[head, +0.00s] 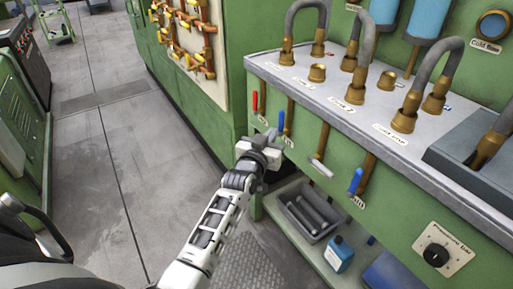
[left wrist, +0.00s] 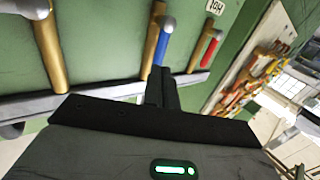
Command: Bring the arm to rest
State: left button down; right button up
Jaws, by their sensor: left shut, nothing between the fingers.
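My left arm (head: 212,230) reaches up from the bottom of the head view toward the front of the green bench. My left gripper (head: 272,142) is shut and empty, close to the bench front just below a blue-handled valve lever (head: 281,121). In the left wrist view the closed black fingers (left wrist: 161,88) point at the green panel, and the blue lever (left wrist: 164,42) stands just beyond their tips. Whether they touch it, I cannot tell. My right gripper is in neither view.
A red lever (head: 262,98), a grey-handled lever (head: 318,165) and another blue lever (head: 355,181) line the bench front. Brass fittings and hoses stand on the grey worktop (head: 292,71). A grey bin (head: 285,208) and blue bottle (head: 339,254) sit below. The floor (head: 105,160) at left is clear.

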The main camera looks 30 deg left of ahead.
pick_arm(q)
jog(key=s+d, duration=0.1)
jog(key=s, duration=0.9)
jog(key=s+d+f+m+g+h+p, duration=0.1)
jog(key=s+d+f+m+g+h, duration=0.1)
jog(key=s+d, duration=0.5)
jog(key=s+d+f+m+g+h, duration=0.2)
jog(key=s+d+f+g, duration=0.3)
jog(key=s, duration=0.7)
notch_tip(320, 180, down, 2)
jog(key=shift+d+f+h+p, duration=0.15)
jog(key=shift+d+h+p, duration=0.25)
jog(key=shift+d+h, duration=0.6)
